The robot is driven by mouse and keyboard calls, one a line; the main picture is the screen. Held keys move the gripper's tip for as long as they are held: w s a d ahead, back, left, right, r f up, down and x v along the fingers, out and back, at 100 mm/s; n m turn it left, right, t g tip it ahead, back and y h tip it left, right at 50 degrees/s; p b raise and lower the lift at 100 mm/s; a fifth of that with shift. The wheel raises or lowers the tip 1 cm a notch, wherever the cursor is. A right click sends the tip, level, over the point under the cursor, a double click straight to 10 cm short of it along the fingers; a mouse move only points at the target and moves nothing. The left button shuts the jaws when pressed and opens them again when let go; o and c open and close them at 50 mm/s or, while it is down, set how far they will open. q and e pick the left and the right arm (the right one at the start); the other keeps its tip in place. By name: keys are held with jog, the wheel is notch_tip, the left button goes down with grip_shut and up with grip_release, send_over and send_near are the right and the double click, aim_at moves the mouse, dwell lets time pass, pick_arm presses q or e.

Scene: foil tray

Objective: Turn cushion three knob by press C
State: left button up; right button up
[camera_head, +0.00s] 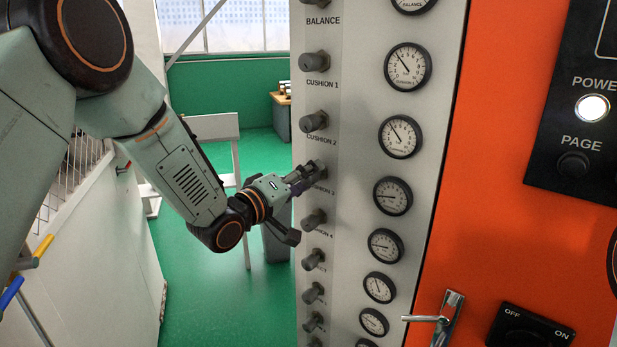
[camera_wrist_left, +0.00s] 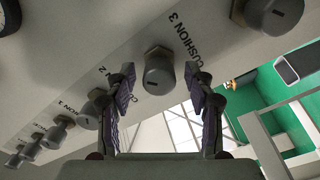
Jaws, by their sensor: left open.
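The cushion three knob (camera_wrist_left: 158,74) is a grey round knob on the pale press panel, with its CUSHION 3 label beside it in the wrist view. In the head view the knob (camera_head: 319,167) is partly hidden by my left gripper (camera_head: 304,178), which reaches the panel from the left. In the wrist view my left gripper (camera_wrist_left: 160,76) is open, with one finger on each side of the knob. Gaps show between the knob and both fingers. How far the fingertips reach along the knob is hard to tell. My right gripper is out of view.
The cushion 2 knob (camera_head: 314,122) sits above and the cushion 4 knob (camera_head: 314,219) below, both close to the gripper. A column of round gauges (camera_head: 400,137) runs to the right. A metal handle (camera_head: 440,318) sticks out at the lower right.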

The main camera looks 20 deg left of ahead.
pick_arm(q)
jog(key=shift+w+d, duration=0.15)
jog(key=shift+w, duration=0.2)
jog(key=c, duration=0.4)
grip_shut()
